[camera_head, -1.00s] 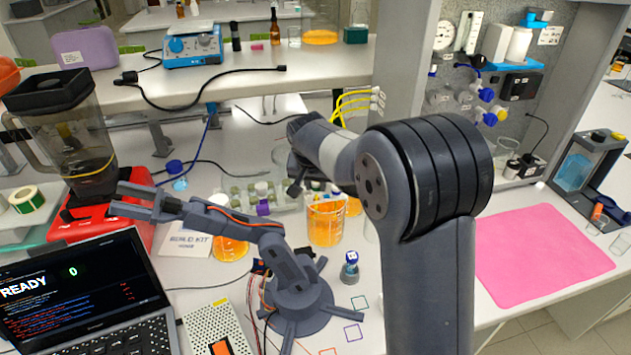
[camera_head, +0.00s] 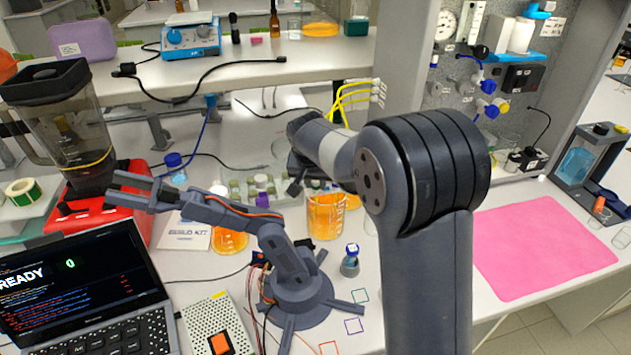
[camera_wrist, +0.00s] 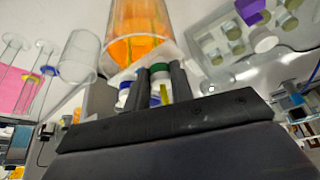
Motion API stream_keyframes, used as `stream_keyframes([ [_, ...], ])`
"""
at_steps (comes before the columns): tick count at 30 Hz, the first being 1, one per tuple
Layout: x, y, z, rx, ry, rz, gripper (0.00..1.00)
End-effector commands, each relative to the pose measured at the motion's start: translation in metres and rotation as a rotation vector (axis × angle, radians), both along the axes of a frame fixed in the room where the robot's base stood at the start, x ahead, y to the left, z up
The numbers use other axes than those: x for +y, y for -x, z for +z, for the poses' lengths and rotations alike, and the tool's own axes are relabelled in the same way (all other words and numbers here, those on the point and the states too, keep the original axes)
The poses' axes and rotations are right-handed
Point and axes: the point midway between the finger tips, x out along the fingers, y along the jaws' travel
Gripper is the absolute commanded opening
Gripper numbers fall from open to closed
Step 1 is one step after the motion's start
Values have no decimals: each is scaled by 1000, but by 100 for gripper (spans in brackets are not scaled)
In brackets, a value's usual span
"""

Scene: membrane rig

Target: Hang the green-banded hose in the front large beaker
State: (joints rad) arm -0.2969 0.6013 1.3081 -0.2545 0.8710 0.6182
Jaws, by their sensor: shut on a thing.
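In the wrist view my gripper (camera_wrist: 160,76) is shut on the green-banded hose (camera_wrist: 160,74). Its green band and a short yellow length show between the two dark fingers. Blue-banded white pieces show close beside and behind the fingers. A large beaker with orange liquid (camera_wrist: 136,28) is just beyond the fingertips; it appears in the head view as the front orange beaker (camera_head: 325,218). I cannot tell whether the hose touches it. In the head view my arm hides most of the gripper and the held hose end.
An empty clear beaker (camera_wrist: 80,55) and a vial rack (camera_wrist: 240,40) stand nearby in the wrist view. In the head view, yellow hoses (camera_head: 352,97) leave the column, a small desk arm (camera_head: 290,275) stands left, and a pink mat (camera_head: 545,248) lies clear at right.

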Motion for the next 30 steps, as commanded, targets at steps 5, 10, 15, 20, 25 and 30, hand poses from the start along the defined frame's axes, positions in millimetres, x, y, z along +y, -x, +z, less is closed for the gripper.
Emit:
stream_keyframes([
  [5,0,0,-1,0,0,0,0],
  [10,0,0,-3,0,0,0,0],
  [15,0,0,-3,0,0,0,34],
  [20,0,0,-3,0,0,0,48],
  [25,0,0,-3,0,0,0,48],
  [30,1,2,4,-2,-1,0,48],
])
